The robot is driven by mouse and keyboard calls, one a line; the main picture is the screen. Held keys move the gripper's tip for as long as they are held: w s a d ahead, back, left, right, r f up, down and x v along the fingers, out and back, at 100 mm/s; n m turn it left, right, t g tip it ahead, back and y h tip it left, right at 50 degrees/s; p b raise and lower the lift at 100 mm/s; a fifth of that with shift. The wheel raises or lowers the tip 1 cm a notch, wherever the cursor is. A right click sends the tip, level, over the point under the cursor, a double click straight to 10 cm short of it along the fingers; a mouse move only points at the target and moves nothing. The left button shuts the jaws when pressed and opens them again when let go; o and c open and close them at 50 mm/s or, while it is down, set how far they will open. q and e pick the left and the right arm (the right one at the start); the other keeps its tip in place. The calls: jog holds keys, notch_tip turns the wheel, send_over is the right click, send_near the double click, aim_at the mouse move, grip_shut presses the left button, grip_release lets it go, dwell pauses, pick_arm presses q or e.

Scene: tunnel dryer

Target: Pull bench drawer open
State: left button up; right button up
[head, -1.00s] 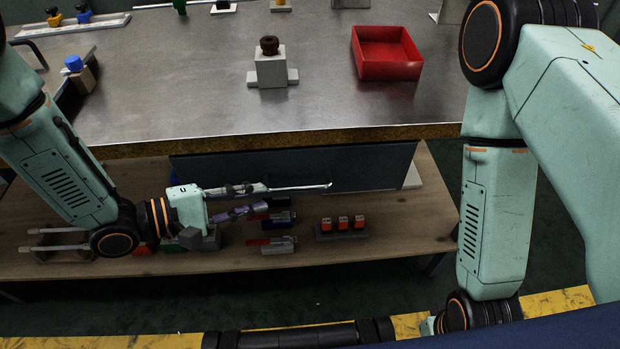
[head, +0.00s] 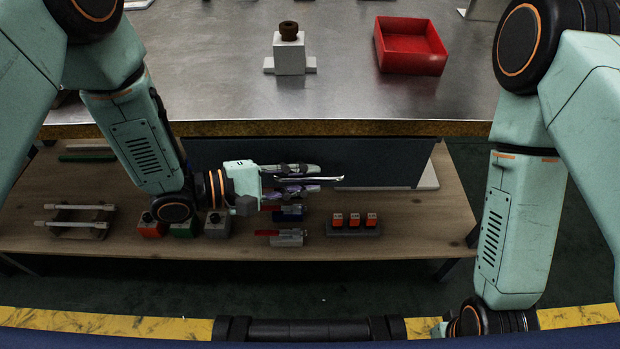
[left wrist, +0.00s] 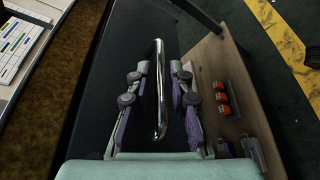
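The bench drawer has a dark blue-grey front (head: 385,165) under the worktop; it appears shut. Its long metal bar handle (head: 333,180) runs across the front. My left gripper (head: 317,179) reaches it from the left, with one finger above the bar and one below. In the left wrist view the handle (left wrist: 161,105) stands between the two fingers of the left gripper (left wrist: 160,68), with gaps on both sides. The gripper is open.
A red tray (head: 410,68) and a white block with a brown knob (head: 289,52) stand on the steel worktop (head: 210,85). The wooden lower shelf (head: 400,215) holds a block with orange-topped pieces (head: 354,231), red-handled items (head: 285,239) and coloured boxes (head: 184,229). Dark floor lies in front.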

pick_arm(q)
jog(key=shift+w+d, duration=0.15)
jog(key=shift+d, duration=0.55)
jog(key=shift+a+f, duration=0.1)
jog(key=shift+c, duration=0.2)
grip_shut()
